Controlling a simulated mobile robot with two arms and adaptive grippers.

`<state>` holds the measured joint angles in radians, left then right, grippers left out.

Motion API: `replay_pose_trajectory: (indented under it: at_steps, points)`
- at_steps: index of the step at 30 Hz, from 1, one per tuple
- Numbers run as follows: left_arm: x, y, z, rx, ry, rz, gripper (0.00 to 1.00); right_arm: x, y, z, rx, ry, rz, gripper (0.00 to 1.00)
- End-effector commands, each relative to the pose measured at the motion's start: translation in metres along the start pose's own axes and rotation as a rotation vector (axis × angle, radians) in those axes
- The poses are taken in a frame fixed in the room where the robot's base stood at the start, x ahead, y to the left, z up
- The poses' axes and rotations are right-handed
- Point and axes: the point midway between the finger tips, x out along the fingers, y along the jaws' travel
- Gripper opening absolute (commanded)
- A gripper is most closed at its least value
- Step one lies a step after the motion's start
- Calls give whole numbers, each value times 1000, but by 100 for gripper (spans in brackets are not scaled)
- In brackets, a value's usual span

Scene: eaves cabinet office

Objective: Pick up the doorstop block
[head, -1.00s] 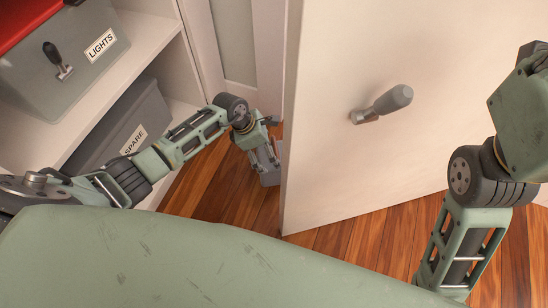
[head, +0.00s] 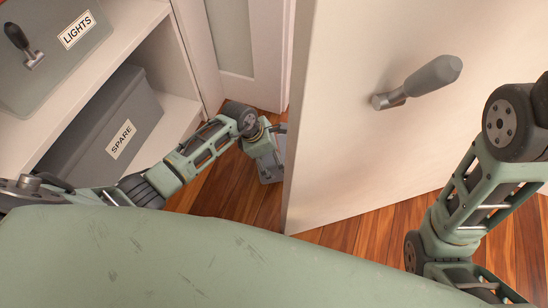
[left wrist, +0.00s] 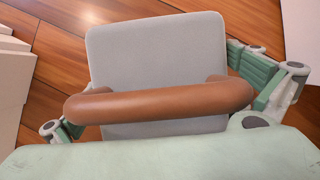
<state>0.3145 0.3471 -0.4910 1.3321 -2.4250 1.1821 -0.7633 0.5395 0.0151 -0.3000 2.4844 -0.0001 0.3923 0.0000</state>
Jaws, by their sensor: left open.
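The doorstop block (left wrist: 155,48) is a grey block with rounded corners and a thick brown handle (left wrist: 160,100) across it, seen in the left wrist view. It stands on the wooden floor. My left gripper (left wrist: 166,104) is open, with one green finger beyond each end of the handle. The handle lies between the fingers; I cannot tell whether either touches it. In the head view the left gripper (head: 267,160) is down at the block (head: 271,175), which is mostly hidden under it beside the door's edge. My right arm shows at the right, but its gripper is out of view.
A white door (head: 340,160) with a grey handle (head: 420,82) stands open just right of the left gripper. At the left are white shelves (head: 145,60) with a grey SPARE box (head: 105,120) and a LIGHTS box (head: 50,45). Some wooden floor (head: 225,195) is bare.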

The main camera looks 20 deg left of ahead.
Motion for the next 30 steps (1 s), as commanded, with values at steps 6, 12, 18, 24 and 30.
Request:
replay_pose_trajectory:
  at_steps: [6, 12, 18, 24, 30]
  points:
    - [-1, 0, 0, 0, 0, 0, 91, 0, 0, 0, 0, -1, 0, 40]
    - [-1, 0, 0, 0, 0, 0, 74, 0, 0, 0, 0, 0, 0, 40]
    - [-1, 0, 0, 0, 0, 0, 56, 0, 0, 0, 1, 0, 0, 40]
    - [-1, 0, 0, 0, 0, 0, 39, 0, 0, 0, 1, 0, 0, 40]
    - [-5, 4, 6, 2, -12, 8, 31, 1, 0, 0, 1, 0, 0, 40]
